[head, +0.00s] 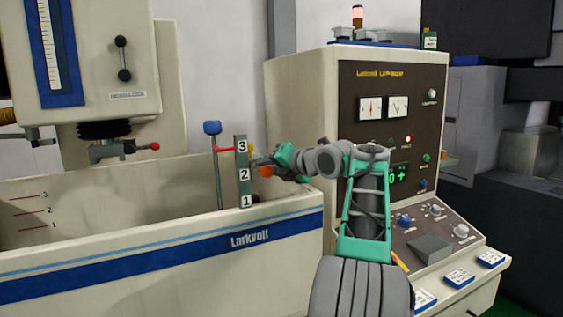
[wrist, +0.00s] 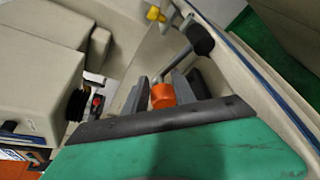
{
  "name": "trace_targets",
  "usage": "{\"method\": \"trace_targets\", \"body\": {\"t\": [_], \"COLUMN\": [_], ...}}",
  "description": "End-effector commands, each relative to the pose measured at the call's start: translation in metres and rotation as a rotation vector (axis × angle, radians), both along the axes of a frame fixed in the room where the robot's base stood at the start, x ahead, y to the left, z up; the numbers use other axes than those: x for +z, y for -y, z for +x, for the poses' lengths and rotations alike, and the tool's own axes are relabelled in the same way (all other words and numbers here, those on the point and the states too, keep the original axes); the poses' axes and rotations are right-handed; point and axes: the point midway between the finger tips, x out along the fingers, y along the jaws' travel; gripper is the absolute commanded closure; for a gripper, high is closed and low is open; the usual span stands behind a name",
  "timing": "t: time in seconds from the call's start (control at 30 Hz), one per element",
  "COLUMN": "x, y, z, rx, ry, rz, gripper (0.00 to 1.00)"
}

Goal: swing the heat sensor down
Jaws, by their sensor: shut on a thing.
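My gripper (wrist: 158,88) is at the tank's right end, its two grey fingers on either side of an orange grip (wrist: 162,96) and shut on it. The orange grip also shows in the head view (head: 266,172), just right of the numbered post. In the wrist view a thin metal rod (wrist: 173,68) runs from near the grip to a dark grey rounded end (wrist: 198,38). This looks like the heat sensor's arm, but I cannot tell for sure. Its pivot is not clear, partly hidden by my gripper.
The tank's front wall (head: 150,262) lies below. The control cabinet (head: 300,110) rises behind my arm. A yellow piece (wrist: 155,14) is near the rod.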

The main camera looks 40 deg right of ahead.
Motion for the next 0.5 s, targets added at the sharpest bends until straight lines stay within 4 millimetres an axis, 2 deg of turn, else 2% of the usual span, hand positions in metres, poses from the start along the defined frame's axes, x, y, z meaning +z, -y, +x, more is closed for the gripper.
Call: {"method": "trace_targets", "body": {"t": [0.03,0.5], "x": [0.001,-0.043], "y": [-0.014,-0.016], "z": [0.007,0.02], "rx": [0.03,0.034], "ry": [0.01,-0.094], "rz": [-0.012,-0.313], "gripper": [1.0,1.0]}}
